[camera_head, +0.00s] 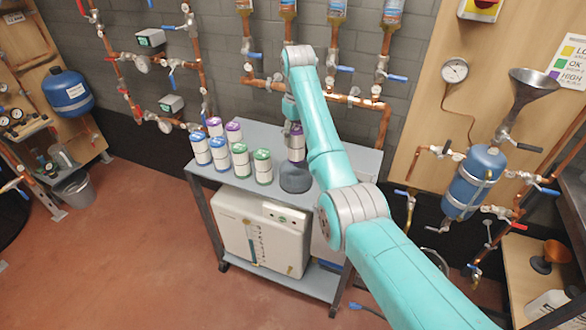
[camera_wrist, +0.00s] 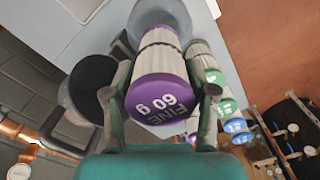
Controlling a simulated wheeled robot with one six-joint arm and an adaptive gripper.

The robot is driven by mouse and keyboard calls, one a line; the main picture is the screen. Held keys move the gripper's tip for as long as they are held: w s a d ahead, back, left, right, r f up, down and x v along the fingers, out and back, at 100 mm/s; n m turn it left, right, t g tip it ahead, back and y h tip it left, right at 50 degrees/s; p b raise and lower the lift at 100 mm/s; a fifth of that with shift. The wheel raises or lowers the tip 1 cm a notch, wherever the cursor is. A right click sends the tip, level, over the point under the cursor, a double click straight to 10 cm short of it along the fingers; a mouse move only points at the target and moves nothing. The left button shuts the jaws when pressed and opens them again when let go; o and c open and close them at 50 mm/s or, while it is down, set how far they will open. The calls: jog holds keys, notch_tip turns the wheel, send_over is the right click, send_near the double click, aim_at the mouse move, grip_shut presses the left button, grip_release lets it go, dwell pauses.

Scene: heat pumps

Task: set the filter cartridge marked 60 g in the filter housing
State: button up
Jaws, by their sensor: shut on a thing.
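My gripper (camera_wrist: 160,95) is shut on a filter cartridge (camera_wrist: 162,85) with a purple end cap reading "FINE 60 g" and a pale pleated body. In the head view the held cartridge (camera_head: 297,153) is upright over the bench, partly behind my arm. A smoky grey bowl (camera_head: 295,178), which looks like the filter housing, stands at the bench's front; it also shows in the wrist view (camera_wrist: 155,10), beyond the cartridge's far end. I cannot tell whether that end is inside the bowl or apart from it. A black round part (camera_wrist: 92,82) lies left of the cartridge in the wrist view.
Several cartridges with blue, green and purple caps stand on the grey bench (camera_head: 262,132), left of my gripper; a green one (camera_head: 263,167) is closest to the bowl. Copper pipes and valves (camera_head: 345,98) line the wall behind. A white unit (camera_head: 262,232) sits below the bench top.

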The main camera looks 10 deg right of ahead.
aim_at(297, 161)
notch_tip(297, 161, down, 10)
jog(key=shift+r, duration=0.1)
dwell(0.4)
jog(key=o, duration=1.3)
notch_tip(297, 161, up, 12)
jog(key=shift+r, duration=0.1)
